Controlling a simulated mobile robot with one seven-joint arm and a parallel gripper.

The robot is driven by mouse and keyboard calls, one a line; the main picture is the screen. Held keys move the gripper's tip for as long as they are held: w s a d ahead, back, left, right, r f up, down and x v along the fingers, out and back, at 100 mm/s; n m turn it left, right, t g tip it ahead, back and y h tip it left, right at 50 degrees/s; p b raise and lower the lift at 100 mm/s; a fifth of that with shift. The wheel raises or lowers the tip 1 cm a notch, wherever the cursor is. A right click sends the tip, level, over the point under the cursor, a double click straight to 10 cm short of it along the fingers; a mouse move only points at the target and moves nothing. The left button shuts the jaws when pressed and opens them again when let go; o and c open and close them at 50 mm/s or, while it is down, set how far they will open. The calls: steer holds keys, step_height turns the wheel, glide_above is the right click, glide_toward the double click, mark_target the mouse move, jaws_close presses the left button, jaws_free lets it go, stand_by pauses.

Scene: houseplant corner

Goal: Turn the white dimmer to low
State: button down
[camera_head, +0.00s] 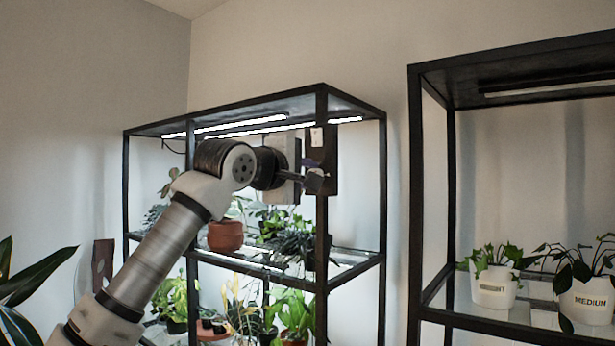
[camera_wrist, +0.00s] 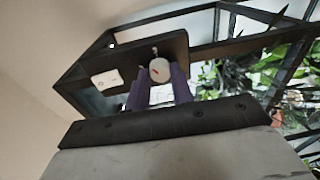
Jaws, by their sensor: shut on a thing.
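The white dimmer (camera_wrist: 159,69) is a round knob with a short red mark, seen in the wrist view on a dark panel (camera_wrist: 130,55). My gripper (camera_wrist: 160,80) has its two purple fingers on either side of the knob and is shut on it. The red mark lies at a slant; I cannot read any setting labels beside it. In the head view, my gripper (camera_head: 313,172) is at the dark panel (camera_head: 331,160) on the shelf's front post, and the knob is hidden there.
A white switch plate (camera_wrist: 107,79) sits beside the knob on the panel. The black shelf (camera_head: 322,215) holds several potted plants, including a terracotta pot (camera_head: 225,236), close behind my arm. A second shelf (camera_head: 415,200) with labelled white pots stands at right.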

steer(key=n+h+b, duration=0.1)
steer(key=n, duration=0.8)
steer(key=n+b, duration=0.2)
steer(key=n, duration=0.7)
steer(key=n+g+h+b, duration=0.1)
steer(key=n, duration=0.8)
steer(key=shift+w+a+f+h, duration=0.15)
steer(key=shift+a+h, duration=0.1)
steer(key=shift+h, duration=0.05)
stand_by(0.4)
steer(key=c, duration=1.2)
jaws_free()
